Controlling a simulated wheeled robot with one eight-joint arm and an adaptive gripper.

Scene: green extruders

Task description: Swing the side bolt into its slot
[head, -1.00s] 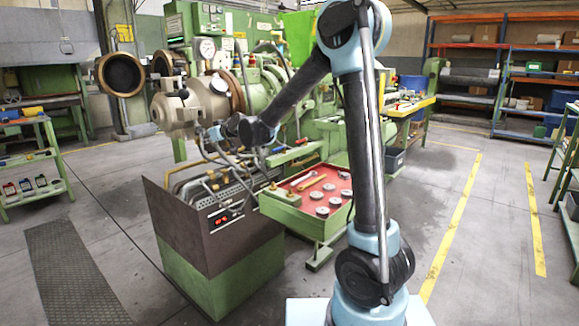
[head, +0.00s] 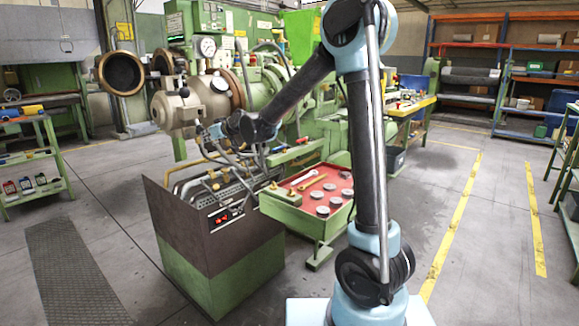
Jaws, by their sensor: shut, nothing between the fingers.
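The green extruder (head: 262,85) stands at the back, with its beige cylindrical head (head: 208,97) pointing left. Small dark fittings (head: 184,92) sit on the front of the head. I cannot tell which of them is the side bolt, and its slot is not clear at this size. A round open ring (head: 121,74) stands swung out to the left of the head. My gripper (head: 203,133) is at the lower front of the head, small and partly lost against it. It looks shut, with nothing seen in it. I cannot tell whether it touches the head.
A shelf trolley (head: 35,160) is at left. Floor is free at front left and right.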

